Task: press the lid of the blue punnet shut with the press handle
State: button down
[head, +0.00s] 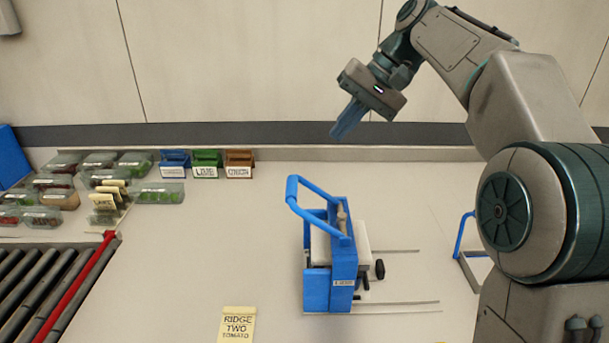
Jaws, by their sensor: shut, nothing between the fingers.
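The blue press (330,285) stands on the counter at the middle of the head view. Its looped blue press handle (293,190) is raised and tilts up to the left. A white block-like part shows behind the blue front of the press. I cannot make out a blue punnet or its lid in the press; the front may hide it. My gripper (340,131) is shut and empty, in the air above and behind the press, apart from the handle, fingers pointing down to the left.
Several clear lidded punnets (158,193) stand at the back left. Blue (174,163), green (207,163) and brown (239,163) labelled holders stand beside them. A roller conveyor (40,285) is at the left front. A blue-handled frame (461,237) is at right.

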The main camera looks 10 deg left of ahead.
aim_at(296, 186)
jog(key=x, duration=1.2)
jog(key=shift+a+f, duration=0.15)
jog(key=shift+f, duration=0.1)
